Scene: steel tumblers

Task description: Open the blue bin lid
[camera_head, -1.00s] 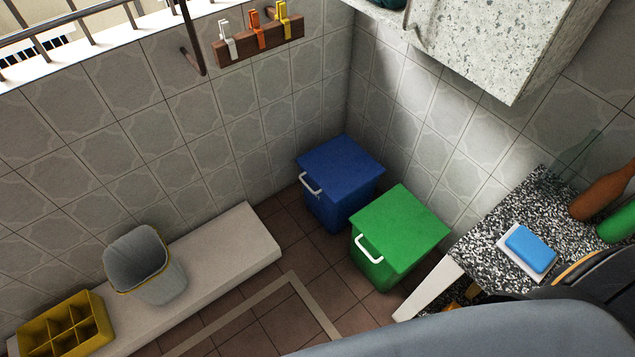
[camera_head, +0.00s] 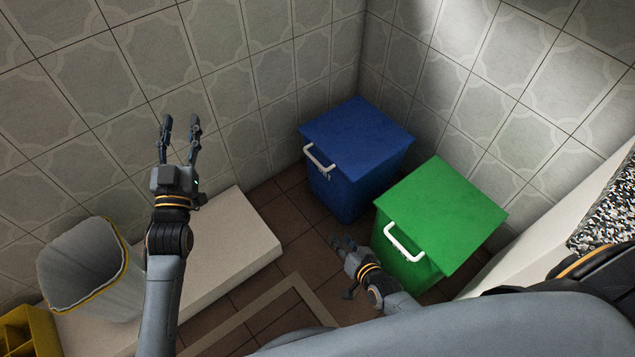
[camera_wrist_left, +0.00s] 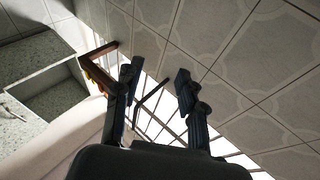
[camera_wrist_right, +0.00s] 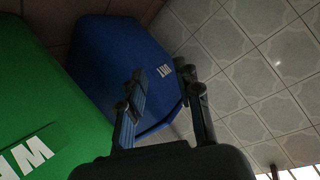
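The blue bin (camera_head: 345,185) stands in the corner with its flat lid (camera_head: 358,133) shut. A white handle (camera_head: 319,160) sits at the lid's front left edge. My right gripper (camera_head: 338,262) is low in front of the blue bin, below its handle and left of the green bin. In the right wrist view the blue bin (camera_wrist_right: 115,50) shows beyond my spread, empty fingers (camera_wrist_right: 163,72). The handle cannot be made out there. My left gripper (camera_head: 180,122) is raised at the left, open and empty. Its spread fingers (camera_wrist_left: 155,80) also show in the left wrist view.
A green bin (camera_head: 440,215) with a white handle (camera_head: 404,243) stands close right of the blue bin. A low white ledge (camera_head: 235,235) bears a grey bucket (camera_head: 85,265) at left. Tiled walls close in behind the bins. Brown floor is free in front.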

